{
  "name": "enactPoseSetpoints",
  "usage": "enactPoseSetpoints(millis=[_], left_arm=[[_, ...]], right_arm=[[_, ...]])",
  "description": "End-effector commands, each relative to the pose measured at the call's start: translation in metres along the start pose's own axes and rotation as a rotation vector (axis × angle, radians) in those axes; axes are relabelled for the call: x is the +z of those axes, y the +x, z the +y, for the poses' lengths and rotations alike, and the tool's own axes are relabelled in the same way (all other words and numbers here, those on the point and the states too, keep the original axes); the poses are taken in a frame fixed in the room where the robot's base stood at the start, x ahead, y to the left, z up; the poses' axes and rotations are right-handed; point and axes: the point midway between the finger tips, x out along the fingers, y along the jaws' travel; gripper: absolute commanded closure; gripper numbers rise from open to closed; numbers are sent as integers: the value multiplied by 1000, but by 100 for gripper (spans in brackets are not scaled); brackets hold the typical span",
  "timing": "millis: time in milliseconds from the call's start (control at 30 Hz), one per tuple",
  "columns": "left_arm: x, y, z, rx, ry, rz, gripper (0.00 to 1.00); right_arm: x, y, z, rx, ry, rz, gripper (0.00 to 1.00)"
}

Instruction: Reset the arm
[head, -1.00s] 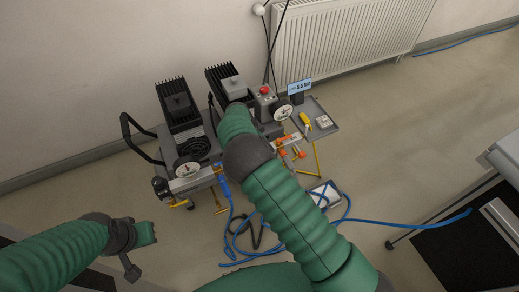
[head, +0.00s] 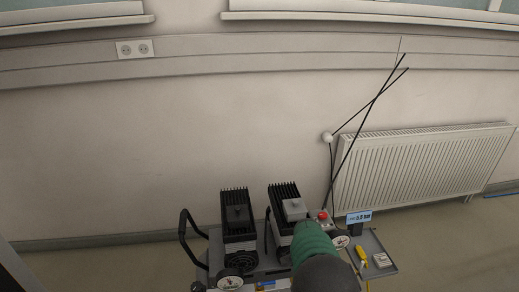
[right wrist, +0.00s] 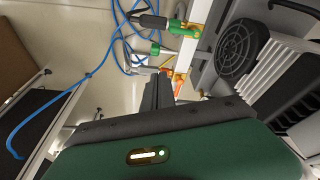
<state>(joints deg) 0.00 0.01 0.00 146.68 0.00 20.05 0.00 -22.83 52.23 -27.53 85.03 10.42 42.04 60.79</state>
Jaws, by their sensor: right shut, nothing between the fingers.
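My right arm (head: 315,246), in a green sleeve with a dark joint, comes in from the bottom of the head view and covers part of the machine. Its gripper is hidden there. In the right wrist view the dark fingers of my right gripper (right wrist: 158,92) are together and empty, in front of the machine's edge with its orange and green fittings. My left arm and gripper are not in view.
Two black finned motor units (head: 237,215) stand on the machine by the wall. A red button (head: 323,215), a blue display (head: 359,217) and a grey side tray (head: 377,258) are at its right. A radiator (head: 425,170) is behind. Blue hose (right wrist: 75,85) lies on the floor.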

Motion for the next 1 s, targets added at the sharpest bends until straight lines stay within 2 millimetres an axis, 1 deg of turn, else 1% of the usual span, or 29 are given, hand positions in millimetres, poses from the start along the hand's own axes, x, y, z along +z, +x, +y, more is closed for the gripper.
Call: enactPoseSetpoints(millis=[33, 100, 200, 233, 400, 567, 600, 767, 867, 1000], left_arm=[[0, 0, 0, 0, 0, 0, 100], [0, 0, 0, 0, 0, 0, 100], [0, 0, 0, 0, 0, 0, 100], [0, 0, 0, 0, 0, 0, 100], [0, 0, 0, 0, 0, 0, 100], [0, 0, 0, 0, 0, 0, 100], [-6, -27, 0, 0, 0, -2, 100], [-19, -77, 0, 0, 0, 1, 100], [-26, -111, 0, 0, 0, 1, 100], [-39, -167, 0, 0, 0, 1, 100]], right_arm=[[0, -16, 23, -26, -61, -45, 100], [12, -36, 55, -74, -207, -92, 100], [33, -61, 94, -144, -419, -118, 100], [40, -67, 105, -163, -478, -118, 100], [74, -94, 158, -249, -788, -82, 100], [102, -107, 208, -290, -1062, -6, 100], [94, -134, 205, -291, -1061, -7, 100], [81, -182, 206, -287, -1057, -14, 100], [71, -216, 206, -287, -1055, -15, 100], [57, -271, 208, -287, -1054, -15, 100]])
